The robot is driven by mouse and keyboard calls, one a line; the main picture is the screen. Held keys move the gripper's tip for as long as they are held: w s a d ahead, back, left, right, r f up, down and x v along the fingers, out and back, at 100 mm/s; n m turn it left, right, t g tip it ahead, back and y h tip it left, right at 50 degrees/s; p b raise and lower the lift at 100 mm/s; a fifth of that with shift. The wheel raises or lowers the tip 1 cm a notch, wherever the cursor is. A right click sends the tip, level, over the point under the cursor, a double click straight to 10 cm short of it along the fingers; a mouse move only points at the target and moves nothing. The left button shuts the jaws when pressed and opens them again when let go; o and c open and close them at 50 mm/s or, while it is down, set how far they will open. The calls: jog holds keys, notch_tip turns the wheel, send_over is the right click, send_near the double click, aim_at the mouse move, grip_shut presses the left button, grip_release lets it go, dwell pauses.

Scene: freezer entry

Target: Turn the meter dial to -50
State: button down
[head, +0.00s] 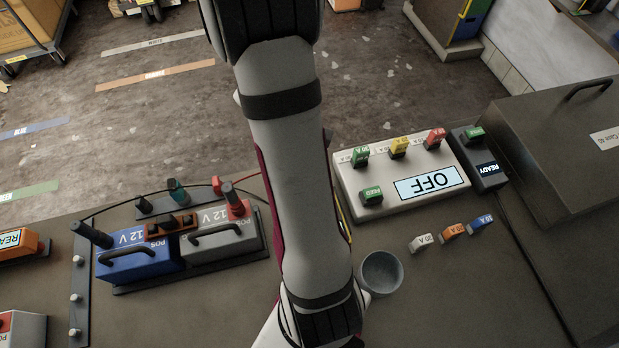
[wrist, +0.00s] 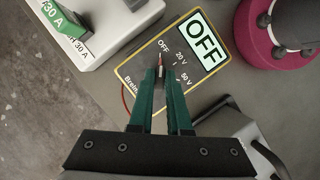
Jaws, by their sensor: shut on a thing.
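The meter (wrist: 206,62) lies flat on the grey bench in the wrist view, with a dark face and a yellow edge. Its lit display (wrist: 202,42) reads OFF. The printed marks by the dial read OFF, 20 V and 50 V. My gripper (wrist: 161,72) has green fingers that come together over the dial, shut on it. A small orange-red tip shows between the fingertips; the rest of the dial and its pointing direction are hidden. In the head view my arm covers most of the meter's place and my gripper is not visible.
A white fuse box (head: 405,205) with an OFF display stands close to the meter; its corner shows in the wrist view (wrist: 112,35). Blue (head: 140,262) and grey (head: 222,242) batteries stand left. A grey cup (head: 381,273) and several loose fuses (head: 452,232) are on the bench.

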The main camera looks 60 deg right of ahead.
dwell(0.4)
jog(key=c, duration=0.9)
grip_release()
jog(key=shift+o, duration=0.2)
jog(key=v, duration=1.5)
jog(key=shift+r, duration=0.4)
jog(key=s+a+m+t+y, duration=0.1)
jog(key=s+a+m+t, duration=0.1)
jog(key=a, duration=1)
jog(key=s+a+m+t+y, duration=0.1)
jog(key=s+a+m, duration=0.3)
jog(key=a, duration=0.8)
jog(key=shift+s+a+f+t, duration=0.25)
jog(key=shift+f+t, duration=0.2)
jog(key=shift+t, duration=0.25)
